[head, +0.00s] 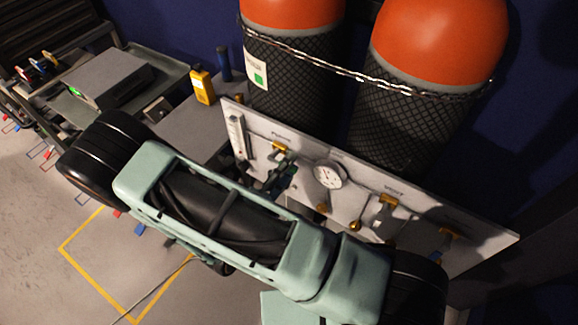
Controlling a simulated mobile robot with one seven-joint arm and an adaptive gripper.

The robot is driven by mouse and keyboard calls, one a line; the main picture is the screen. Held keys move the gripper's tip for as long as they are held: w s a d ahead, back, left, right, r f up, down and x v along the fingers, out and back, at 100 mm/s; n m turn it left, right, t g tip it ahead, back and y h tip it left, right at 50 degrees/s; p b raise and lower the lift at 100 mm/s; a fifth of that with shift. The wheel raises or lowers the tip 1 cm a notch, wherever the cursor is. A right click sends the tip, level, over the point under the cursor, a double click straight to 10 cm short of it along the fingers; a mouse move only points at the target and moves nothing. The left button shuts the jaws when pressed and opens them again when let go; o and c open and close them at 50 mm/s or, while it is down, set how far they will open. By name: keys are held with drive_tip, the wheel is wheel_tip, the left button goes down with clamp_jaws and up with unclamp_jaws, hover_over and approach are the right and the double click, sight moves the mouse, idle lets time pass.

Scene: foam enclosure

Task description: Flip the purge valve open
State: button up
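A pale valve panel (365,200) stands in front of two gas cylinders. It carries several yellow-handled valves: one at the left (280,148), one right of centre (388,200) and one at the far right (449,233). Small labels sit above them, too small to read surely, so I cannot tell which is the purge valve. My gripper (272,182) is dark and lies close to the panel just below the left valve, partly hidden behind my pale green arm. Whether it touches the valve or is open cannot be told.
A round gauge (329,175) and a flowmeter (237,134) are on the panel. Orange-topped cylinders (430,45) stand behind, held by a chain (370,77). A yellow handheld device (203,87) stands on a grey bench (185,125). Open floor with yellow tape (97,284) lies lower left.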

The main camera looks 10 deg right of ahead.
drive_tip(key=v, duration=1.2)
